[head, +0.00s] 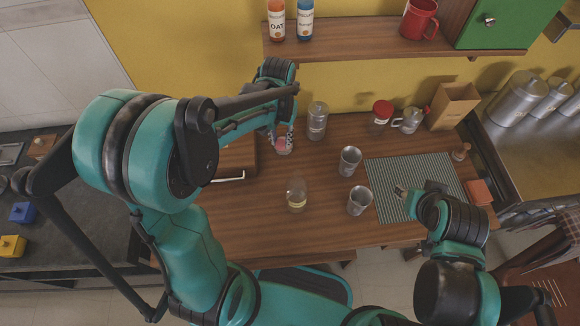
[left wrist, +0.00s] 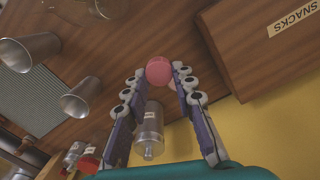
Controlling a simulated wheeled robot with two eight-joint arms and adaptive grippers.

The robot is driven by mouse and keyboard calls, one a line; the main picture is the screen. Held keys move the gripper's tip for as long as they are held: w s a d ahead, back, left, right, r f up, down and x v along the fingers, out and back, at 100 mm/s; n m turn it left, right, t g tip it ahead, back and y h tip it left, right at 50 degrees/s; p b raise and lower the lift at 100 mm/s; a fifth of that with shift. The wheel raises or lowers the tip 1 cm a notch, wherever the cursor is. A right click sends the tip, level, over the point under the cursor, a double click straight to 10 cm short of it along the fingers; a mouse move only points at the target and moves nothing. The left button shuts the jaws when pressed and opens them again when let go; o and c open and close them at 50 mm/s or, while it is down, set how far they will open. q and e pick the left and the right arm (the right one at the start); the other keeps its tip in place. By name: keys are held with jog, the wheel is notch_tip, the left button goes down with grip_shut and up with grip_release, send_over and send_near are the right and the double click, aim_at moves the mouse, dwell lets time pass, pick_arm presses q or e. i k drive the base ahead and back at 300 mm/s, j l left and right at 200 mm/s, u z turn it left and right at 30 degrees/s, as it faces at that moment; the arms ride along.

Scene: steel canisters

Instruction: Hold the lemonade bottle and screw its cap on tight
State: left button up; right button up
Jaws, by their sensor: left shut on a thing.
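My left gripper (head: 283,138) is shut on a pink round thing (head: 284,145) that looks like a cap, at the back left of the table. In the left wrist view the pink cap (left wrist: 158,70) sits between the tips of my left gripper (left wrist: 157,74). I cannot tell whether anything is under it. A clear bottle with a yellowish label (head: 297,196), perhaps the lemonade bottle, stands upright at the table's front middle, apart from both grippers; no cap shows on it. My right gripper (head: 402,192) is over the grey mat; its opening is unclear.
A grey bottle (head: 317,121) stands right of my left gripper. Two metal cups (head: 349,161) (head: 360,201) stand by the ribbed mat (head: 415,165). A red-lidded jar (head: 381,113), metal pot (head: 408,120) and paper bag (head: 453,108) are behind. A wooden box (head: 236,158) is left.

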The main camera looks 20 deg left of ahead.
aim_at(296, 188)
jog(key=k+j+u, duration=0.1)
jog(key=k+j, duration=0.25)
jog(key=k+j+u, duration=0.15)
jog(key=k+j, duration=0.2)
jog(key=k+j+u, duration=0.1)
jog(key=k+j, duration=0.25)
jog(key=k+j+u, duration=0.1)
jog(key=k+j, duration=0.2)
jog(key=j, duration=0.25)
jog(key=k+j+u, duration=0.15)
jog(key=k+j, duration=0.15)
jog(key=j, duration=0.2)
